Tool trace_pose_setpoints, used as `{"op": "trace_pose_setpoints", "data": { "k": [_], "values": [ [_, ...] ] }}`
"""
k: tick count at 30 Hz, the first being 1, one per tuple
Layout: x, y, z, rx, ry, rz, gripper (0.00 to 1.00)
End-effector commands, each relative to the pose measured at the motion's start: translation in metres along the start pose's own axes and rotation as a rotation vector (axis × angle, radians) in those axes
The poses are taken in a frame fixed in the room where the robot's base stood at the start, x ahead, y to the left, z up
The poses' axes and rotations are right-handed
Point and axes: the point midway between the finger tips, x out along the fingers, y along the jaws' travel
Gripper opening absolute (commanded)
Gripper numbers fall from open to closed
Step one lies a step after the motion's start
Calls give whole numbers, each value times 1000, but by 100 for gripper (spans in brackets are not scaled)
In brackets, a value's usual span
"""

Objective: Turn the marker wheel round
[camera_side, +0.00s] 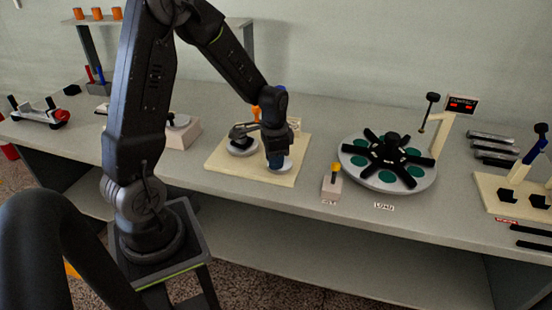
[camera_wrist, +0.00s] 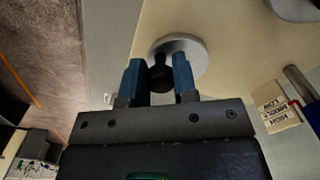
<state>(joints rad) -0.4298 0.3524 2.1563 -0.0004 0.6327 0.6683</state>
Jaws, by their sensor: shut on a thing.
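My gripper (camera_side: 278,158) points down over the front right of a cream board (camera_side: 217,160). It stands at a grey disc (camera_side: 286,164) that fits the marker wheel, though no marking on it can be read. In the wrist view, the blue fingers of my gripper (camera_wrist: 159,82) are on both sides of a black knob (camera_wrist: 160,73), shut on it. The knob stands at the edge of the grey disc, which also shows in the wrist view (camera_wrist: 190,48). My gripper hides part of the disc in the side view.
A block with LOW, MEDIUM and HIGH labels (camera_wrist: 276,115) is in the wrist view. A yellow-topped post (camera_side: 332,187) and a round carousel (camera_side: 350,166) stand to the right.

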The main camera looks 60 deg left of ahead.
Motion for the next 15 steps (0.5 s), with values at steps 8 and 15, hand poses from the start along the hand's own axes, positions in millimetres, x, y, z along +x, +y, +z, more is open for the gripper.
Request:
{"op": "trace_pose_setpoints", "data": {
  "k": [8,15],
  "values": [
    [0,-1,2,73,-2,1,3],
    [0,-2,2,86,-2,1,3]
  ]
}}
